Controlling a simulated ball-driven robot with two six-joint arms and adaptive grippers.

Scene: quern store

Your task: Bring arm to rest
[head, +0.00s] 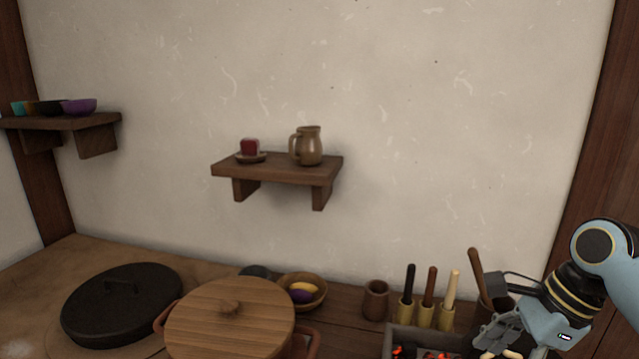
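My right arm comes in from the right edge. My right gripper (497,335) is low at the lower right, by the grey box and the upright-handled tools. It is seen side-on and partly cut off by the bottom edge, so I cannot tell whether its fingers are open or shut, or whether it holds anything. My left arm and gripper are not in view.
A lidded pot (230,318) and a black round lid (122,304) stand on the counter. A bowl (303,290), a brown cup (375,300), several upright handles (429,287) and a grey box with embers (433,338) crowd the right. Wall shelves (277,171) (62,123) hang above.

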